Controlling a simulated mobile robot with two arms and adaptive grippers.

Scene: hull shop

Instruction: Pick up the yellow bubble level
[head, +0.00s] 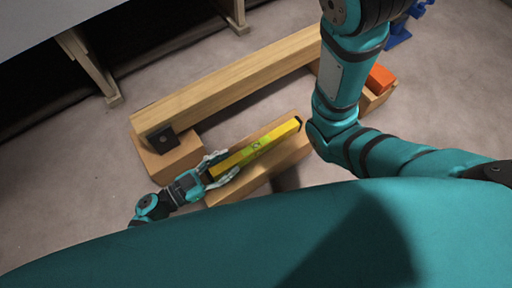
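The yellow bubble level (258,147) lies lengthwise along the top of a wooden block in the middle of the head view, with dark ends and a greenish vial near its middle. My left gripper (231,162) is at the level's near-left end. Its grey fingers are spread, one on each side of the level, and a small gap seems to remain. Contact is hard to make out at this size. My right arm (342,95) crosses the right side of the view, and its gripper does not show.
The wooden block (285,160) under the level stands on the grey floor. A long timber beam (230,85) lies behind it on end blocks, with a dark square piece (161,138) at its left end. An orange object (381,78) sits at the right. A table (60,22) is at upper left.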

